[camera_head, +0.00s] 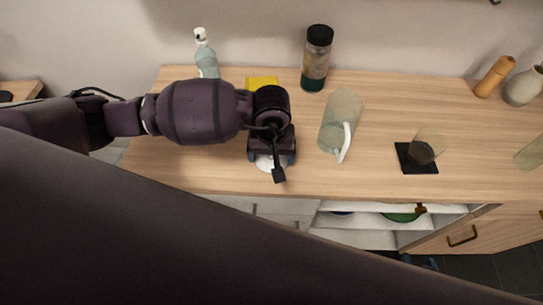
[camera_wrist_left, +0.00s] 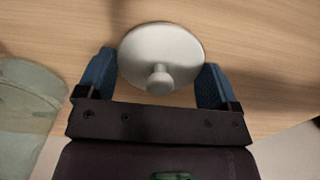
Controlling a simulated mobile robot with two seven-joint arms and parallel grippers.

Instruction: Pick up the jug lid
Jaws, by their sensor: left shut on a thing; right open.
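The jug lid is a white disc with a round knob (camera_wrist_left: 160,50), seen in the left wrist view between the two blue fingers of my left gripper (camera_wrist_left: 158,70). In the head view a sliver of the lid (camera_head: 264,163) shows below my left gripper (camera_head: 271,158), near the front of the wooden counter (camera_head: 220,180). My left gripper is shut on the lid, with a finger at each side of its rim. I cannot tell whether the lid touches the counter. The clear jug with a white handle (camera_head: 341,108) stands just to the right. My right gripper is not in view.
A dark-capped jar (camera_head: 317,60), a clear bottle (camera_head: 207,62) and a yellow item (camera_head: 262,83) stand behind my left arm. A glass on a black coaster (camera_head: 417,157) is to the right. The counter between jug and coaster is clear.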

